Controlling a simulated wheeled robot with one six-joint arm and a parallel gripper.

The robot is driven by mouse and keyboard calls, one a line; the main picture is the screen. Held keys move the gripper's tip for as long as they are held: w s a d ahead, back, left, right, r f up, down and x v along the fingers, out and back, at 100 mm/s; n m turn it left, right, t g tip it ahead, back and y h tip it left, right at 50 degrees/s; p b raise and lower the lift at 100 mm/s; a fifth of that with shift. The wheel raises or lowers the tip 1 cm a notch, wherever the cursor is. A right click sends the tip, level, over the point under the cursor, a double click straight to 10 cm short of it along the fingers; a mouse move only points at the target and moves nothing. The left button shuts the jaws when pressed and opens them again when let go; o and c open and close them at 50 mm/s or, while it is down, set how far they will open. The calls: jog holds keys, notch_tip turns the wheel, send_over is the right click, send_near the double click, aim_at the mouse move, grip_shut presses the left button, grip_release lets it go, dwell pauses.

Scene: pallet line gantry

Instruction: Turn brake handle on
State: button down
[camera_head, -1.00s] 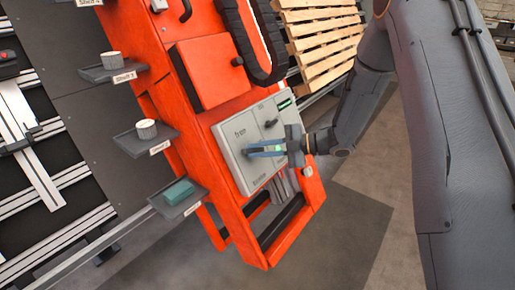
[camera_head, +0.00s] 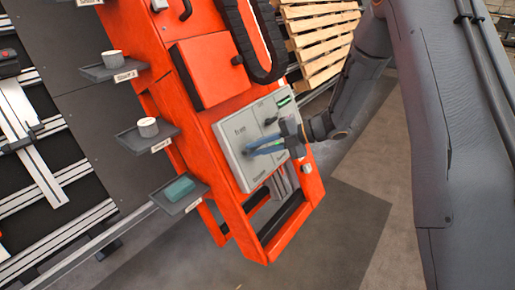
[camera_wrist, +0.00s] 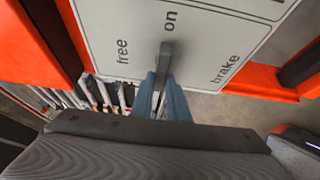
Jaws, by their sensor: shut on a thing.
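The grey brake handle (camera_wrist: 166,52) sits on the pale control panel (camera_wrist: 105,30) in the wrist view. Its visible end points up, close to the word "on", with "free" to its left and "brake" to its right. My gripper (camera_wrist: 166,78) is shut on the handle, with blue fingers on both sides of it. In the head view my gripper (camera_head: 252,149) reaches the panel (camera_head: 238,130) from the right, tilted. The handle is mostly hidden by the fingers there.
The panel is on an orange frame (camera_head: 200,130). A second dark switch (camera_head: 271,121) is above my fingers. Shelves (camera_head: 145,143) with small items stick out at the left. A wooden pallet (camera_head: 320,40) stands behind, and grey floor is clear at the lower right.

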jog(key=c, duration=1.7)
grip_release()
jog(key=shift+v, duration=3.85)
